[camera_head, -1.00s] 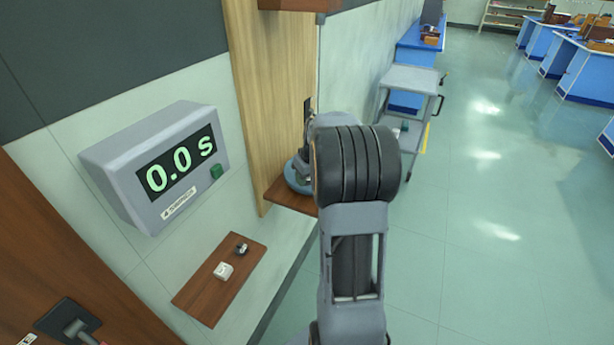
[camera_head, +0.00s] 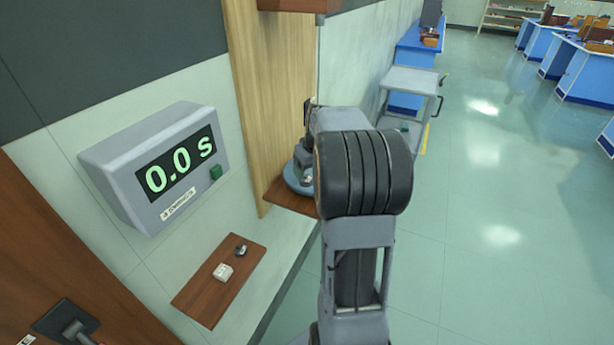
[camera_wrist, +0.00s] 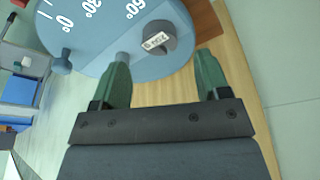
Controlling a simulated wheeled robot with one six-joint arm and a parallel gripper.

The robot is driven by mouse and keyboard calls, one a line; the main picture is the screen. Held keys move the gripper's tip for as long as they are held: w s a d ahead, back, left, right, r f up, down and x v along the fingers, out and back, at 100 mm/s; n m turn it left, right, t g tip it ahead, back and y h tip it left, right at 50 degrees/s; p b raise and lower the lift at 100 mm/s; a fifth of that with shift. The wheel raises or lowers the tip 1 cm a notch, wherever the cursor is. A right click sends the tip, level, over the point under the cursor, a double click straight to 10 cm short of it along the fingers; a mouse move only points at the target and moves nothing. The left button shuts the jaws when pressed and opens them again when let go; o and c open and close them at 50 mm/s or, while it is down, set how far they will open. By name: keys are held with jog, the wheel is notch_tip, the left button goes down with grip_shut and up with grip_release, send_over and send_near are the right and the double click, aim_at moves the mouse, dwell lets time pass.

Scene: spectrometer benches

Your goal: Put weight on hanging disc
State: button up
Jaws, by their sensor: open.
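The disc is round, blue and marked in degrees. It fills the top of the wrist view (camera_wrist: 90,45) and shows left of my arm in the head view (camera_head: 291,177). A dark grey weight (camera_wrist: 180,42) with a white label sits on the disc towards its edge, apparently upright. My gripper (camera_wrist: 163,65) is open, its two green fingers on either side of the space just below the weight in the wrist view. The fingers appear clear of the weight. The left fingertip is near a small blue-grey peg at the disc's rim. My arm hides part of the disc in the head view.
A wooden backboard (camera_head: 262,100) stands behind the disc. A timer (camera_head: 155,165) reading 0.0 s hangs on the wall. A small wooden shelf (camera_head: 205,295) below it holds a white-topped piece (camera_head: 222,273) and a dark piece (camera_head: 241,250).

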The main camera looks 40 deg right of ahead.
jog(key=v, duration=0.7)
jog(key=s+a, duration=0.4)
jog(key=a, duration=0.8)
jog(key=s+a+f, duration=0.5)
jog(key=s+a, duration=0.5)
jog(key=a, duration=0.1)
jog(key=shift+s+a+f+t, duration=0.25)
jog(key=shift+s+f+t, duration=0.05)
jog(key=shift+f, duration=0.1)
